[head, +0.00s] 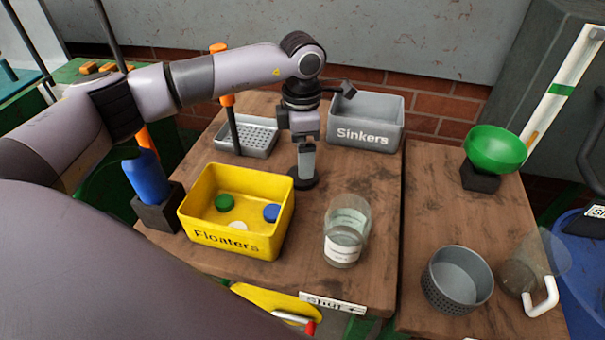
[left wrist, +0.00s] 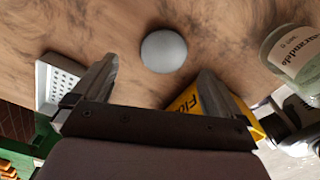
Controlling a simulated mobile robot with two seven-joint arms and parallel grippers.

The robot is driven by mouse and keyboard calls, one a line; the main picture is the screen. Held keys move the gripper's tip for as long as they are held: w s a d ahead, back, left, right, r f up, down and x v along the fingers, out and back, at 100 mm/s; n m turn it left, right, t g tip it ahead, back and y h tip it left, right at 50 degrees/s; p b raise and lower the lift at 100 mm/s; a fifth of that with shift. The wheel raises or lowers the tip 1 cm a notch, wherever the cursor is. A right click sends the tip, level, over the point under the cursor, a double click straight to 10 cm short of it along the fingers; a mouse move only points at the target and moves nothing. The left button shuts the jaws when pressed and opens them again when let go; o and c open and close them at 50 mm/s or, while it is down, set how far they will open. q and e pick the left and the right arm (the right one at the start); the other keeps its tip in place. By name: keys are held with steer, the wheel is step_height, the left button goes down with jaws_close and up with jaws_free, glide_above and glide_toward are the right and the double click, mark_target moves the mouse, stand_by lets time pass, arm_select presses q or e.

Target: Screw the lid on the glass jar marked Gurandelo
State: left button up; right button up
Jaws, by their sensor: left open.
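The glass jar (head: 345,232) stands upright and without a lid on the wooden table, right of the yellow box. It also shows at the right of the left wrist view (left wrist: 290,58), its label partly readable. A round grey disc, looking like the lid (left wrist: 163,51), lies on the table in the left wrist view, just beyond and between my left fingertips. My left gripper (head: 306,172) is open and empty, pointing down left of the jar; a dark disc shows beneath it in the head view, probably the same lid. My right gripper is in neither view.
The yellow Floaters box (head: 213,238) holds several small discs. A grey Sinkers box (head: 365,136) and a perforated tray (head: 262,136) stand behind. A mesh cup (head: 440,297), a green bowl (head: 497,146) and a clear pitcher (head: 522,277) are right. Wood between gripper and jar is clear.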

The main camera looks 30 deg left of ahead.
arm_select(q)
steer(key=f, duration=0.3)
steer(key=f+p, duration=0.1)
steer(key=f, duration=0.1)
steer(key=shift+s+d+f, duration=0.1)
steer(key=shift+s+d, duration=0.1)
steer(key=shift+s, duration=0.05)
steer(key=c, duration=1.2)
steer(key=shift+r, duration=0.2)
step_height(320, 180, up, 20)
steer(key=b, duration=0.1)
steer(key=shift+f, duration=0.15)
